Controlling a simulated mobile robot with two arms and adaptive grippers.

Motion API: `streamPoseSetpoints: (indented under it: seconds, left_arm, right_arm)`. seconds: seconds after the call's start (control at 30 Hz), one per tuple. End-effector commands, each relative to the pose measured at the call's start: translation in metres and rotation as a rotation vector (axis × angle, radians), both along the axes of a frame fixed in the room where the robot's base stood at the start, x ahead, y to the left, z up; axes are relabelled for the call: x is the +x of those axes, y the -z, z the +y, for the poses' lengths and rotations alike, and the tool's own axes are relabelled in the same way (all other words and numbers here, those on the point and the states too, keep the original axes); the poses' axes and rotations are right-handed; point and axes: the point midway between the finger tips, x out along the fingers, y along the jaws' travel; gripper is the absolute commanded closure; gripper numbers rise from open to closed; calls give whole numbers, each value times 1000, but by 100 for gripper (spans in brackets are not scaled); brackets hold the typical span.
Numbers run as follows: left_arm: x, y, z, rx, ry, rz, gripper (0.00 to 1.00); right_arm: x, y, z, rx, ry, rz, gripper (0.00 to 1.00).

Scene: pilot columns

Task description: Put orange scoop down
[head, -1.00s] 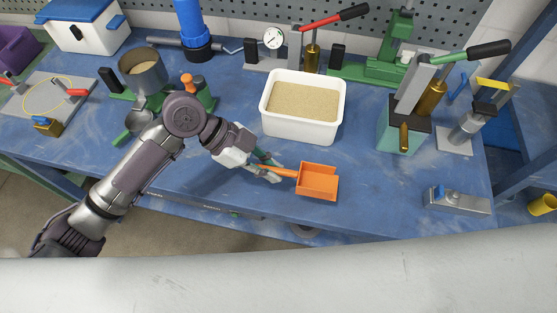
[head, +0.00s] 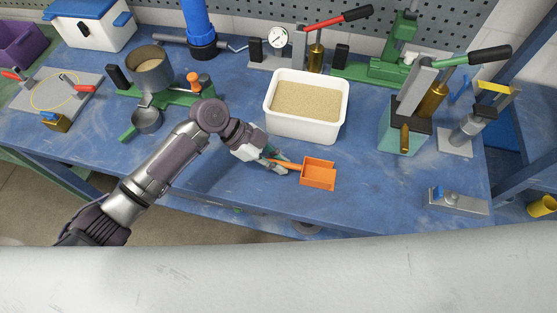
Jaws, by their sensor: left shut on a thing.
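The orange scoop (head: 318,174) is at the front middle of the blue bench, with its square pan to the right and its handle to the left. My left gripper (head: 282,164) is shut on the scoop's handle. The pan is low over the bench top; I cannot tell whether it touches. The scoop is in front of the white tub of sand (head: 306,128). My right gripper is not in view.
The blue bench top (head: 385,195) is clear to the right of the scoop. A teal press (head: 403,130) and a grey metal block (head: 457,200) stand at right.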

Motion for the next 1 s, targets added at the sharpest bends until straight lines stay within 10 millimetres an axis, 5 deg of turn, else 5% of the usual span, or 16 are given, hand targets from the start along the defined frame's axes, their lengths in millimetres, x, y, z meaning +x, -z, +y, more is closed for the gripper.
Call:
streamPoseSetpoints:
  seconds: [0.07, 0.1, 0.23, 0.6, 1.0]
  left_arm:
    - [0, 3, 0, -1, 0, 0, 100]
    - [0, 3, 0, 0, 0, 0, 84]
    - [0, 2, 0, 0, 0, 0, 62]
    - [0, -3, 0, 0, 0, 0, 62]
    - [16, -52, 53, 2, -1, -5, 62]
  right_arm:
    - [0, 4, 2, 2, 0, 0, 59]
    - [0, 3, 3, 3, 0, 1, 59]
    - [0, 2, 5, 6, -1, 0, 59]
    - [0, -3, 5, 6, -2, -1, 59]
    - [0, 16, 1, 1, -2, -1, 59]
